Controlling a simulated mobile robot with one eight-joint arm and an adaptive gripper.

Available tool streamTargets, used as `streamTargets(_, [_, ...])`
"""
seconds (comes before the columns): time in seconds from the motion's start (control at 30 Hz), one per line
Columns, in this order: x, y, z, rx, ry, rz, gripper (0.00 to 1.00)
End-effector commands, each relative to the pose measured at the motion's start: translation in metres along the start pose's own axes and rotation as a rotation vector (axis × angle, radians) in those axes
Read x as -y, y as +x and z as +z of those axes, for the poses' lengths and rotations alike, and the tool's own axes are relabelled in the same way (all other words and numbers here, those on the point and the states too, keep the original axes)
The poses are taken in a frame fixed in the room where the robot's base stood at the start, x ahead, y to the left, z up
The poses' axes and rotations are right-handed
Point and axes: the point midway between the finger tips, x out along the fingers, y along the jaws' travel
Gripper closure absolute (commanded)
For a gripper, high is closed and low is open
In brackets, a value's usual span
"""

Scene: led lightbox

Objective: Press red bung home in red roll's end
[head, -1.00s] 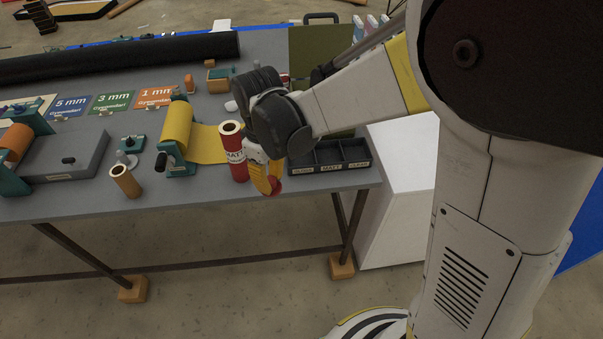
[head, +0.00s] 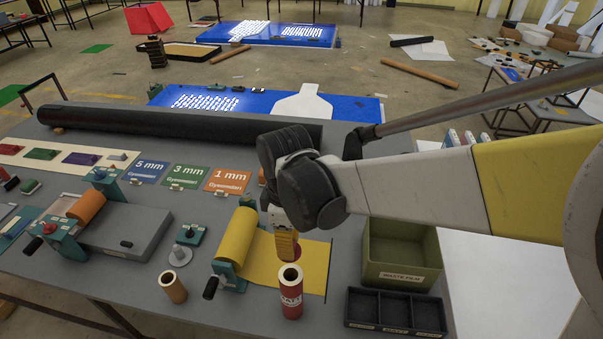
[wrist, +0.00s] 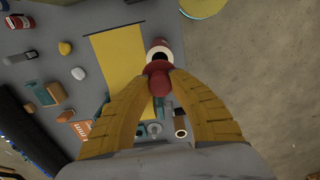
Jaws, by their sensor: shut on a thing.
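The red roll (head: 291,302) stands upright on the grey table near its front edge. Its pale top end shows an open dark hole, and this end also shows in the wrist view (wrist: 159,45). My gripper (head: 287,252) has yellow fingers pointing down, just above and behind the roll's top in the head view. In the wrist view the fingertips are shut on the red bung (wrist: 157,84). The bung is close beside the roll's mouth in that view and outside the hole. Its far side is hidden, and the exact height gap cannot be told.
A divided black tray (head: 396,312) and a green waste bin (head: 402,250) stand right of the roll. A yellow film roll (head: 236,240) on a teal stand and a small tan tube (head: 173,288) are to the left. A long black roll (head: 170,122) lies behind.

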Motion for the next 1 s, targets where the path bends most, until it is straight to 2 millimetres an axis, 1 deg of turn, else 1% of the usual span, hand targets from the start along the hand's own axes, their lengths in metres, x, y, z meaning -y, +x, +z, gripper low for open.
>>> streamTargets(0.27, [0.000,0.000,0.000,-0.002,0.001,-0.001,1.00])
streamTargets(0.37, [0.000,0.005,0.000,-0.002,0.001,-0.001,1.00])
streamTargets(0.57, [0.000,0.023,0.001,-0.002,0.001,-0.001,1.00])
streamTargets(1.0, [-0.001,0.070,0.001,-0.002,0.001,-0.001,1.00])
